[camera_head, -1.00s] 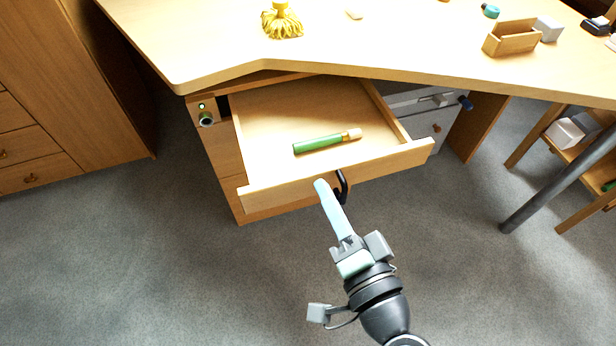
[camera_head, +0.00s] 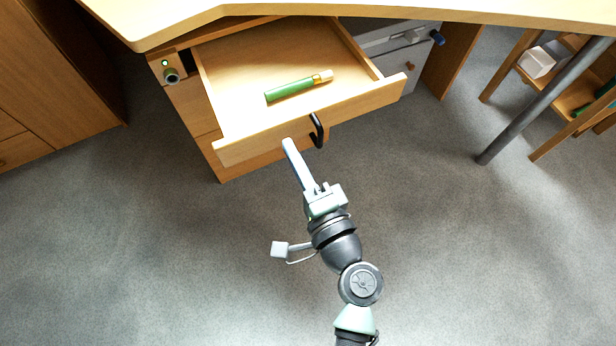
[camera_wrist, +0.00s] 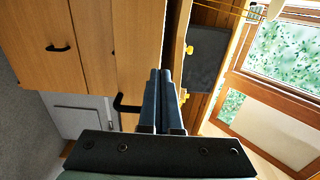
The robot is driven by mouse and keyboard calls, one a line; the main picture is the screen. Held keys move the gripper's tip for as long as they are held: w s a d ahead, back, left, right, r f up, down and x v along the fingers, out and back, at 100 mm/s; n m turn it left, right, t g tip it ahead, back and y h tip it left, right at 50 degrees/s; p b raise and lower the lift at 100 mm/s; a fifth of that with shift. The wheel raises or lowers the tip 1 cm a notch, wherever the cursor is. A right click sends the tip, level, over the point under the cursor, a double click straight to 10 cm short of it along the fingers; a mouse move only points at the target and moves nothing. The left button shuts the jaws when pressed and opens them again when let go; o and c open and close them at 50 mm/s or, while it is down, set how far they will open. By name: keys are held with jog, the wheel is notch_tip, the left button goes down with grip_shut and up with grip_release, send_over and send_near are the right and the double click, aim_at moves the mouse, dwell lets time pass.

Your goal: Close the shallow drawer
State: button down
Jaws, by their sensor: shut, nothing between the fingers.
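The shallow drawer (camera_head: 311,118) is pulled out from under the desk top in the head view. A green cylinder with a pale end (camera_head: 292,90) lies inside it. The drawer has a black bow handle (camera_head: 317,130) on its front. My gripper (camera_head: 287,143) is shut and empty, its fingertips close to the drawer front, left of the handle. I cannot tell whether they touch it. In the wrist view, the shut fingers (camera_wrist: 159,95) point ahead, and a black handle (camera_wrist: 125,104) shows just left of them.
The desk top (camera_head: 400,12) overhangs the drawer. A wooden cabinet (camera_head: 50,90) stands at the left. A small shelf stand (camera_head: 560,95) and a grey post (camera_head: 540,105) are at the right. The carpet in front is clear.

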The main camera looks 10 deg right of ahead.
aim_at(278, 126)
jog(key=shift+x, duration=1.7)
